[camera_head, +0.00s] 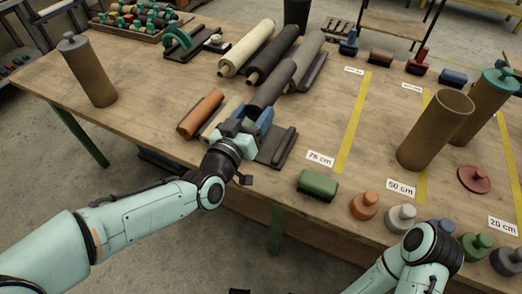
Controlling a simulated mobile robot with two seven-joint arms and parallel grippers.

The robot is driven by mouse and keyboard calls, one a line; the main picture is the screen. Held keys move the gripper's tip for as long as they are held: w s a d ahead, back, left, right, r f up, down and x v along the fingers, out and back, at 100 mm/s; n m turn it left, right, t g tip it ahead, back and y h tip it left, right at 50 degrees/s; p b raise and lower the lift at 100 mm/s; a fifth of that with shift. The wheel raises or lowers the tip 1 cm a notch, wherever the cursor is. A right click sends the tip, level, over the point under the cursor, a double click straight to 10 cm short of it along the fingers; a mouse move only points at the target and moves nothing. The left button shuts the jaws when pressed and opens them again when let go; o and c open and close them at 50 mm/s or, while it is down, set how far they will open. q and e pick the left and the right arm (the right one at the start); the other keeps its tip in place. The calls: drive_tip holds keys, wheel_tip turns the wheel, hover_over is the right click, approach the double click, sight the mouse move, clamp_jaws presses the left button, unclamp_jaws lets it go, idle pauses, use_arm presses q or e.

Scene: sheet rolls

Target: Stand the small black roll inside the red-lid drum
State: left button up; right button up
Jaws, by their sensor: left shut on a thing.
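The red-lid drum is an open brown cylinder (429,140) standing upright at the right of the table, with its red lid (473,179) lying flat beside it. My left gripper (256,121) is at the table's front middle, shut on the small black roll (273,84). The roll slants up and away from the jaws towards the back right; the jaws hide its near end. I cannot tell how far it is clear of the rack below. My right arm comes in at the bottom right; its gripper does not show.
An orange roll (201,112) and a small cream roll lie left of my left gripper. Large rolls (247,47) lie behind. Knobbed weights (364,205) and a green block (317,185) line the front edge. A teal-lidded drum (490,100) stands right; another closed drum (90,72) stands far left.

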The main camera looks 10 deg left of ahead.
use_arm(q)
wheel_tip(320, 180, down, 14)
drive_tip(key=b, duration=0.3)
drive_tip(key=shift+r, duration=0.2)
drive_tip(key=shift+f+b, duration=0.45)
drive_tip(key=shift+f, duration=1.9)
use_arm(e)
drive_tip(key=w+d+f+t+h, duration=0.1)
drive_tip(key=w+d+f+t, duration=0.1)
drive_tip(key=w+f, duration=0.3)
drive_tip(key=shift+w+d, duration=0.45)
drive_tip(key=shift+w, duration=0.05)
drive_tip(key=shift+f, duration=0.1)
use_arm(q)
drive_tip(key=o, duration=1.5)
drive_tip(key=shift+f, duration=0.15)
drive_tip(key=shift+c, duration=0.2)
use_arm(e)
drive_tip(key=shift+w, duration=0.15)
